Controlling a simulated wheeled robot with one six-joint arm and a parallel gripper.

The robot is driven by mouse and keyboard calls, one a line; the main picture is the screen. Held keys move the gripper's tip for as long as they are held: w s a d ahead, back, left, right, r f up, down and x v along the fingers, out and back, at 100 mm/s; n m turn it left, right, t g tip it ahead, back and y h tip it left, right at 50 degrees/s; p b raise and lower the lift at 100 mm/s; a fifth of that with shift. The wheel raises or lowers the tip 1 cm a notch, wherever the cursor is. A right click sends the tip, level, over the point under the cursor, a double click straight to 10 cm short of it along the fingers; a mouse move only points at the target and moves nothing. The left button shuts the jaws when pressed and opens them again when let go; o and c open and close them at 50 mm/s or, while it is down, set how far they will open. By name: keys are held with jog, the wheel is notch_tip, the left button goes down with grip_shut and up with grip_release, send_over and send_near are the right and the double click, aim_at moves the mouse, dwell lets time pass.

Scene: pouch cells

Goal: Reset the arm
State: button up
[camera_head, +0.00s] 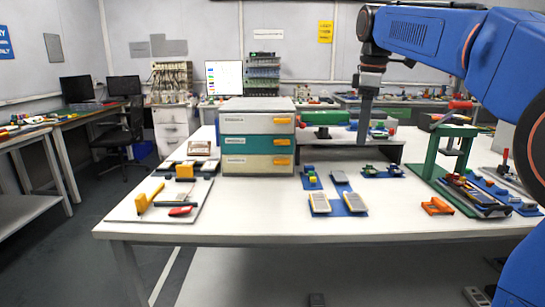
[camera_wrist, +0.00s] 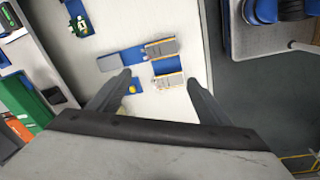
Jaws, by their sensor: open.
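My blue arm reaches in from the right in the head view. My gripper (camera_head: 363,138) points down above the back middle of the white table (camera_head: 240,215), right of the drawer cabinet. In the wrist view my gripper (camera_wrist: 160,78) is open, with nothing between its two dark fingers. Two pale pouch cells (camera_head: 320,203) (camera_head: 355,202) lie on blue pads near the table's front. In the wrist view these cells (camera_wrist: 161,48) (camera_wrist: 168,81) show beyond the fingertips, apart from them. A grey block (camera_head: 339,177) lies behind them.
A drawer cabinet (camera_head: 258,119) with yellow handles stands left of my gripper. A green frame (camera_head: 438,150) stands on the right. A tool tray (camera_head: 122,211) lies at the left, and an orange part (camera_head: 437,206) lies front right. Bare table lies left of the cells.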

jog(key=s+d+f+m+t, duration=0.1)
jog(key=s+f+m, duration=0.5)
jog(key=s+f, duration=0.9)
jog(key=s+d+f+m+t, duration=0.2)
jog(key=s+f+m, duration=0.5)
jog(key=s+f, duration=0.8)
jog(key=s+d, duration=0.1)
jog(key=s, duration=0.2)
jog(key=shift+d+f+t, duration=0.15)
jog(key=shift+d+t, duration=0.05)
jog(key=shift+t, duration=0.1)
